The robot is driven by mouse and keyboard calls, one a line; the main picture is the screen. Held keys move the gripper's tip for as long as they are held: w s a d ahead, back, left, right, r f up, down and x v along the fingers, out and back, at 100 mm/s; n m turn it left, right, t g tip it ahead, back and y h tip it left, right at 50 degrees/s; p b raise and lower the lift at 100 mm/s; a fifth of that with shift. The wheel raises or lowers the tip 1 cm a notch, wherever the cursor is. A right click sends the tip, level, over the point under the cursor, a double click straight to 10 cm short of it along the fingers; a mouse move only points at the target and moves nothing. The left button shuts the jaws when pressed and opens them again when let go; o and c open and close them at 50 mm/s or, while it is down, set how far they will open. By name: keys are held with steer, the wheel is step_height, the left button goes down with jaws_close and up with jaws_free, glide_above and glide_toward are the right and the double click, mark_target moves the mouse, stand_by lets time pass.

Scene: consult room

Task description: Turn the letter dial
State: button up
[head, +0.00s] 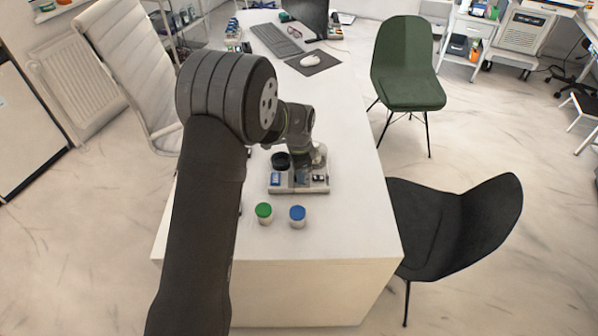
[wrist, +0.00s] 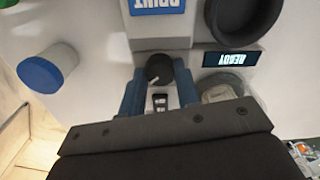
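The letter dial (wrist: 159,70), a small black round knob with a pale pointer line, sits on the light panel of a small desktop device (head: 299,188). In the wrist view my gripper (wrist: 159,76) has its two blue fingers on either side of the dial. The gap between them is about the dial's width, and I cannot tell whether they press on it. In the head view my gripper (head: 303,176) points down over the device, and the dial is hidden there. A blue PRINT label (wrist: 158,5) and a lit READY display (wrist: 231,58) show upside down.
A black round cup-like part (wrist: 243,15) is on the device, with a round pale part (wrist: 220,88) beside the right finger. A green-lidded jar (head: 264,213) and blue-lidded jar (head: 297,216) stand in front on the white desk (head: 350,215). The desk's right side is clear.

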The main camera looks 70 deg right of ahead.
steer(key=shift+n, duration=0.4)
steer(key=n, duration=0.3)
steer(key=shift+n, duration=0.4)
steer(key=n, duration=1)
steer(key=shift+n, duration=0.4)
steer(key=n, duration=0.4)
steer(key=shift+n, duration=0.4)
